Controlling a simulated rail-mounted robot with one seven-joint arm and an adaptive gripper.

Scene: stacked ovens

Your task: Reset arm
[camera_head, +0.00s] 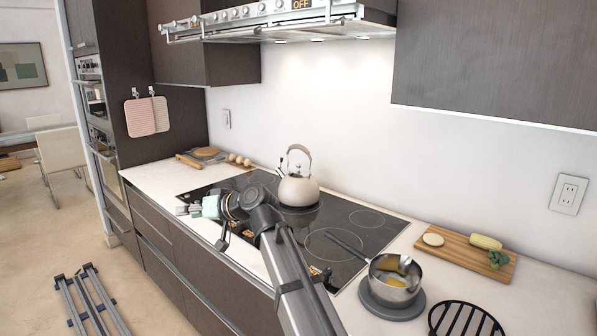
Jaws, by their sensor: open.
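My gripper (184,210) is at the end of my arm, over the left front part of the black cooktop near the counter's front edge. It points left, its fingers look apart, and I see nothing between them. My arm reaches in from the bottom of the view and crosses over the cooktop (345,222). A light kettle (298,188) stands on the cooktop just behind my arm's wrist, to the right of my gripper. My arm hides part of the cooktop and the counter front.
A steel pot (394,281) with a long handle stands on a round grey base at the right. A range hood (280,22) hangs above. The stacked ovens (103,150) stand at left, beside open floor.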

